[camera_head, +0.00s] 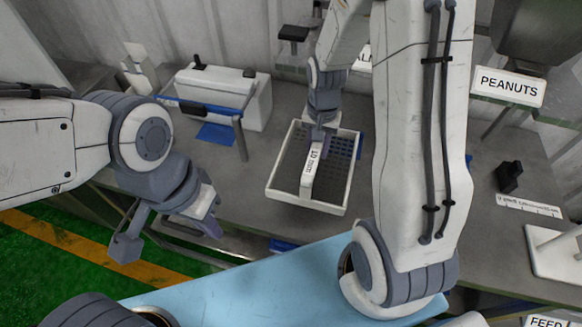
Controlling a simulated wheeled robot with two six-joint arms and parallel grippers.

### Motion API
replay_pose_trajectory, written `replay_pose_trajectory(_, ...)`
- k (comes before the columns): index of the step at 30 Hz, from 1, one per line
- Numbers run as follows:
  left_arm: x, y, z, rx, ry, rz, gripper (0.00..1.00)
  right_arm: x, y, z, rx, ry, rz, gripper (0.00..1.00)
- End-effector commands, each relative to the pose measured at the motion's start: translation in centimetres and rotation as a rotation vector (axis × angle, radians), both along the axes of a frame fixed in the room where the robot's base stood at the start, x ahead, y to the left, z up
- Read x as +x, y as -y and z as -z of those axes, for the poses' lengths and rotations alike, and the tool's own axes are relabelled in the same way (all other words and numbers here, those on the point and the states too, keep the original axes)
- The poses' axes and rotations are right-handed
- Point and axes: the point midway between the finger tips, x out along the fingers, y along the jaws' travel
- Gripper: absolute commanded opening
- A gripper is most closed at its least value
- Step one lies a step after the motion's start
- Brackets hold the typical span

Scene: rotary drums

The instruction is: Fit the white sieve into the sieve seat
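The white sieve (344,190) is a rectangular white frame with a dark mesh, in the middle of the head view. A white bar on it carries a "10 mm" label. My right gripper (318,137) comes down from above onto the far end of this bar and looks shut on it; the fingers are seen nearly edge-on. Whether the sieve rests on anything cannot be told. My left gripper (167,238) is open and empty, left of the sieve and apart from it, with its fingers spread wide. I cannot clearly make out the sieve seat.
A grey table (400,165) runs under the sieve. A white box with a blue front bar (225,97) stands behind left. A "PEANUTS" sign (509,87) is at upper right, and a black block (509,177) sits on the right. A light blue surface (260,285) lies in front.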

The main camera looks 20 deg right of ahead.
Motion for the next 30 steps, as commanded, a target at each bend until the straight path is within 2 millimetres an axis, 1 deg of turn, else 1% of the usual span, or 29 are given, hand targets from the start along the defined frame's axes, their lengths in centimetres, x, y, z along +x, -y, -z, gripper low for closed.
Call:
replay_pose_trajectory(1, 0.0, 0.0, -0.6, 0.0, 0.0, 0.0, 0.0, 0.3, -1.5, 0.4, 0.0, -0.004, -0.013, 0.0)
replay_pose_trajectory(6, 0.0, 0.0, -1.5, 0.0, 0.0, -0.001, 0.0, 1.3, -5.1, 2.6, -0.001, -0.003, -0.015, 0.0)
replay_pose_trajectory(9, 0.0, 0.0, -1.9, 0.0, 0.0, -0.001, 0.0, 1.8, -6.5, 3.5, -0.001, -0.001, -0.012, 0.0)
replay_pose_trajectory(11, 0.0, 0.0, -2.0, 0.0, 0.0, -0.001, 0.0, 2.0, -7.1, 3.9, -0.001, 0.001, -0.011, 0.0)
replay_pose_trajectory(13, 0.0, 0.0, -2.1, 0.0, 0.0, -0.001, 0.0, 2.0, -7.4, 4.2, 0.0, 0.001, -0.009, 0.0)
replay_pose_trajectory(17, 0.0, 0.0, -2.3, 0.0, 0.0, -0.001, 0.0, 2.1, -7.5, 4.9, 0.0, 0.0, -0.006, 0.0)
replay_pose_trajectory(24, 0.0, 0.0, -3.3, 0.0, 0.0, -0.002, 0.0, 2.0, -7.3, 7.8, -0.001, -0.001, -0.004, 0.0)
replay_pose_trajectory(27, 0.0, 0.0, -3.3, 0.0, 0.0, -0.002, 0.0, 2.0, -7.3, 8.3, -0.001, 0.001, -0.004, 0.0)
replay_pose_trajectory(30, 0.0, 0.0, -3.3, 0.0, 0.0, -0.002, 0.0, 2.1, -7.3, 8.4, 0.0, 0.002, -0.004, 0.0)
